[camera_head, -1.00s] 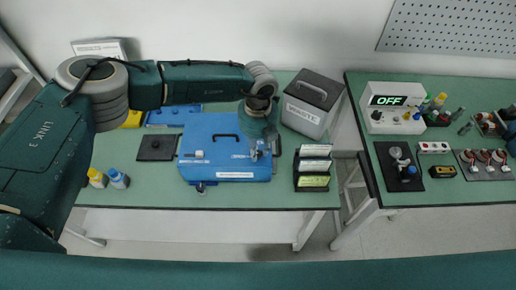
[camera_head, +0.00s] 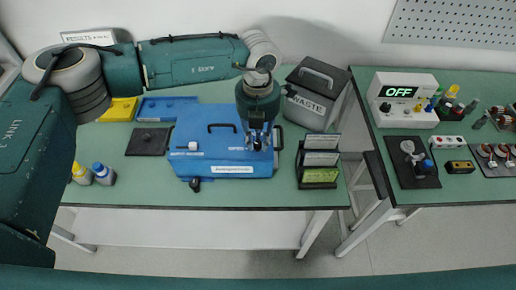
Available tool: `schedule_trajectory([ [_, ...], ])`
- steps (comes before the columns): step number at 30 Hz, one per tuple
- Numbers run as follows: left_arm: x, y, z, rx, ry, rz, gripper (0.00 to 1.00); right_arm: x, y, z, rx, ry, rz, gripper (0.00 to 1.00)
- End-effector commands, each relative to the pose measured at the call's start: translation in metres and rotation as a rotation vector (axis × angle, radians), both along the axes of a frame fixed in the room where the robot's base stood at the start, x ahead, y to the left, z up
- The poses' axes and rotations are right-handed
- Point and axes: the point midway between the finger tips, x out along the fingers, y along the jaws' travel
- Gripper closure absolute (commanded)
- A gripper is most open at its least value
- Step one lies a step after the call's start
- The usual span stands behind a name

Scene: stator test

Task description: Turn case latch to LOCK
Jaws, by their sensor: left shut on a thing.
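The blue case (camera_head: 215,157) lies closed on the green table, with a dark handle (camera_head: 222,127) on its lid. A small white piece (camera_head: 192,146) stands at the lid's left, and a dark knob (camera_head: 195,184) sits at its front edge. My left gripper (camera_head: 257,143) points down over the right part of the lid. It is shut on the case latch, which the fingers mostly hide. The latch's angle and its lettering are too small to read. My right gripper is not in view.
The grey WASTE bin (camera_head: 307,103) and a rack of labelled cards (camera_head: 319,174) stand close to the right of the case. A black plate (camera_head: 149,141) and small bottles (camera_head: 104,174) are at the left. A second table holds a box reading OFF (camera_head: 403,92).

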Motion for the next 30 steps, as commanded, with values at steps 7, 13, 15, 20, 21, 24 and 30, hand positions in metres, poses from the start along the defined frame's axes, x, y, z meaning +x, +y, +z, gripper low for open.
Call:
schedule_trajectory([
  [7,0.001,0.0,-0.007,0.0,-0.004,-0.234,1.0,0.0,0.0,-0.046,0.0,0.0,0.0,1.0],
  [13,0.001,0.0,-0.006,-0.001,-0.003,-0.424,1.0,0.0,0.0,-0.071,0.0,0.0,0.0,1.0],
  [15,0.001,0.0,-0.006,0.001,-0.003,-0.49,1.0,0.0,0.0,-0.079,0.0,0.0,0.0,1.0],
  [20,0.001,0.0,-0.004,0.001,-0.003,-0.637,1.0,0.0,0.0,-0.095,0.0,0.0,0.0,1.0],
  [21,0.001,0.0,-0.004,0.001,-0.003,-0.671,1.0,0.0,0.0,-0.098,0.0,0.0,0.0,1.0],
  [24,0.001,0.0,-0.003,0.0,-0.002,-0.752,1.0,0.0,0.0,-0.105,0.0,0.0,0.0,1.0],
  [30,0.0,0.0,-0.002,0.0,-0.001,-0.882,1.0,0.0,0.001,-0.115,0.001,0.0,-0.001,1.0],
])
